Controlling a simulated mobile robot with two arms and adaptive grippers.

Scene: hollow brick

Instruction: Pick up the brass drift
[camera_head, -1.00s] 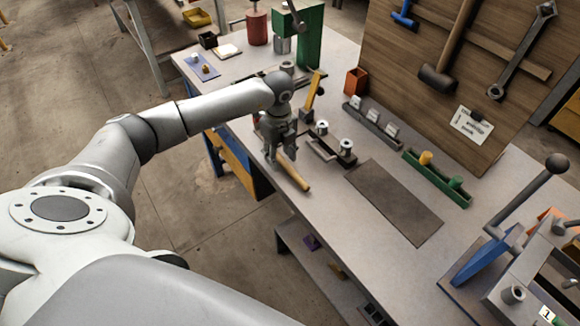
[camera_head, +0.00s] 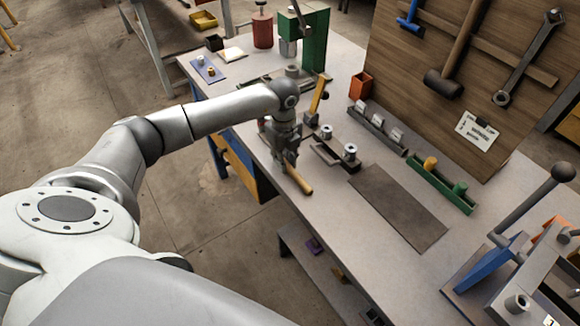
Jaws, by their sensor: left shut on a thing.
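The brass drift, a tan, brass-coloured rod (camera_head: 300,182), lies slanted on the near side of the workbench, by its left edge. My left gripper (camera_head: 289,160) points down over its far end and is shut on it. The near end sticks out toward the lower right. The far part is hidden behind the fingers, and I cannot tell whether the rod is clear of the bench top. My right gripper is not in view.
Right of the gripper stands a dark holder with metal cylinders (camera_head: 349,150), then a flat brown mat (camera_head: 398,208) and a green tray (camera_head: 466,207). A yellow-handled tool (camera_head: 318,98) stands close behind. A green press (camera_head: 314,45) is farther back.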

